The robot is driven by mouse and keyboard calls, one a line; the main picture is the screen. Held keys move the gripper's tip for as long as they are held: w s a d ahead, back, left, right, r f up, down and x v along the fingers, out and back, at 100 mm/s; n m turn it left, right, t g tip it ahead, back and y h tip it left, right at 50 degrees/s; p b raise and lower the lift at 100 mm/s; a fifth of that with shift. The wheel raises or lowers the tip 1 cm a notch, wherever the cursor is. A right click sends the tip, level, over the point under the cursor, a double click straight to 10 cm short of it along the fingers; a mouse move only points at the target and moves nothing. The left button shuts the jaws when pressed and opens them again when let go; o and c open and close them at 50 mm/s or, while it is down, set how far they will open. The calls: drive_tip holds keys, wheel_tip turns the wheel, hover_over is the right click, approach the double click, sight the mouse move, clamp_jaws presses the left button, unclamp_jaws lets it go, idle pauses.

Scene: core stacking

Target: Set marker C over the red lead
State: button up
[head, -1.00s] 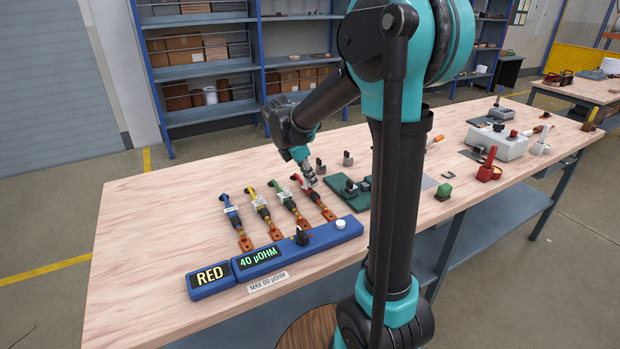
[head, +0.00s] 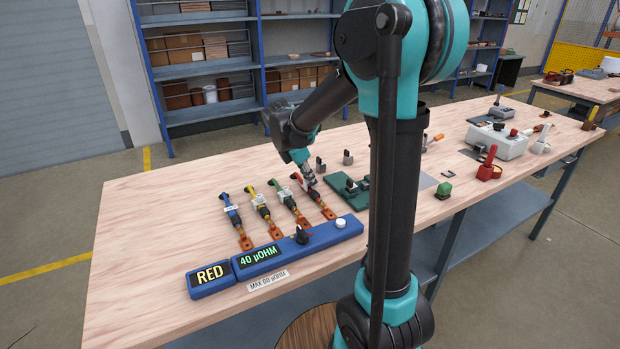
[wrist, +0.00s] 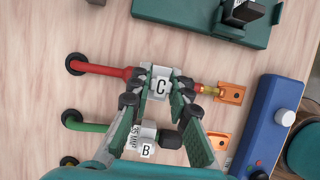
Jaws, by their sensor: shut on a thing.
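Marker C (wrist: 161,87), a white block with a black letter C, is between the fingers of my gripper (wrist: 160,92) in the wrist view. My gripper is shut on it. The red lead (wrist: 105,70) runs behind it, with the marker in line with the lead; I cannot tell whether the marker is fully seated. The lead's orange lug (wrist: 231,93) is to the right. In the head view my gripper (head: 307,179) is at the red lead (head: 326,208), the rightmost of the row, and hides the marker.
The green lead (wrist: 92,126) carries marker B (wrist: 146,151) close below my fingers. Blue and yellow leads also carry white markers. A blue meter (head: 300,247) shows RED and 40 µOHM in front. A green fixture (head: 350,195) stands close to the right.

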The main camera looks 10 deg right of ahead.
drive_tip(key=o, duration=0.9)
drive_tip(key=shift+f, duration=0.1)
drive_tip(key=v, duration=1.2)
